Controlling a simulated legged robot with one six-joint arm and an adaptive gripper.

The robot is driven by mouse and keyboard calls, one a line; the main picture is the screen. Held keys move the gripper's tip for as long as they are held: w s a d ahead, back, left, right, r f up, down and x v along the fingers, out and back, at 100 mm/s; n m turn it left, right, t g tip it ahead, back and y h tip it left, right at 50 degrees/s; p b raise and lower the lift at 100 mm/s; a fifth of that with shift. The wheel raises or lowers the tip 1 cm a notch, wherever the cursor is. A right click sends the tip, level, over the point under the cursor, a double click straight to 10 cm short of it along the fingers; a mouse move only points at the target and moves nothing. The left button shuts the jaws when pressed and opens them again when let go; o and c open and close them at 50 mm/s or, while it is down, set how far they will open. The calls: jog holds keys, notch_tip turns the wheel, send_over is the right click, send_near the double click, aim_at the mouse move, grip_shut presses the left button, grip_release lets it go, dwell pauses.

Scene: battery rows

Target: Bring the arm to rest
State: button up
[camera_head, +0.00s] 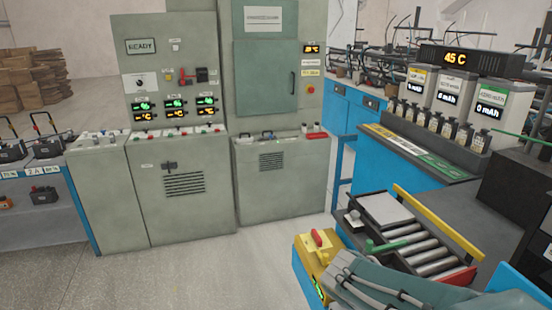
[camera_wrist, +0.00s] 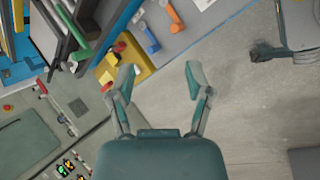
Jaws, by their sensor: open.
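My gripper (camera_wrist: 159,76) shows in the wrist view with its two grey-green fingers spread wide apart. Nothing is between the fingertips, and bare floor lies beyond them. The left finger overlaps the edge of a yellow box in that view. In the head view my grey-green arm, with pale cables along it, fills the lower right corner. The gripper's fingers cannot be made out in the head view.
The yellow box (camera_head: 318,256) with a red knob sits beside a roller tray (camera_head: 428,252). Grey cabinets (camera_head: 178,190) stand behind. A blue-framed bench (camera_head: 400,147) is at right, a battery rack (camera_head: 30,172) at left. Floor (camera_head: 215,262) between is clear.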

jog(key=s+a+r+m+t+y, duration=0.1)
jog(key=s+a+r+m+y, duration=0.1)
jog(key=s+r+m, duration=0.2)
jog(key=s+a+r+m+y, duration=0.2)
jog(key=s+r+m+y, duration=0.1)
jog(key=s+m, duration=0.4)
jog(key=shift+s+a+r+m+t+y, duration=0.2)
jog(key=shift+s+r+m+t+y, duration=0.15)
jog(key=shift+r+m, duration=0.35)
